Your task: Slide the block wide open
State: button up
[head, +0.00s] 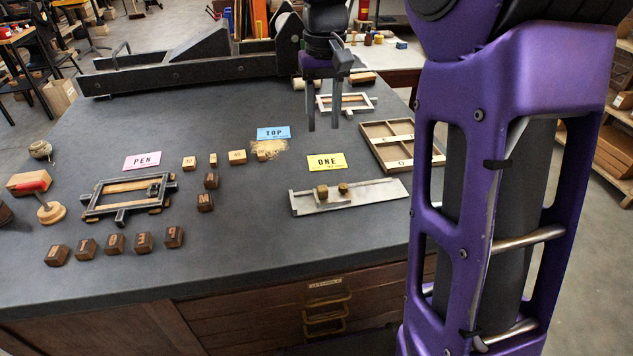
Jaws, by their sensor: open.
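My gripper (323,126) hangs above the far part of the grey table, fingers pointing down, apart and empty. A grey metal tray (378,194) with a low back rail lies on the table, below and to the right of my gripper in the picture. Two small wooden pieces (322,191) with round tops sit along its rail. A dark metal frame (97,206) with wood strips and a small dark block (154,190) at its right side lies at the left. I cannot tell which piece is the sliding block. My gripper touches none of these.
Several letter blocks (115,243) stand on the table (260,230). Cards read PEN (142,161), TOP (273,133) and ONE (326,162). A divided wooden tray (384,127) and a light metal frame (324,105) lie right and behind. A long black press (175,76) spans the back.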

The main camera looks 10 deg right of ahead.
aim_at(323, 187)
notch_tip(323, 187, down, 17)
jog(key=shift+d+r+b, duration=0.1)
jog(key=shift+r+b, duration=0.1)
jog(key=shift+b, duration=0.95)
grip_shut()
dwell(0.6)
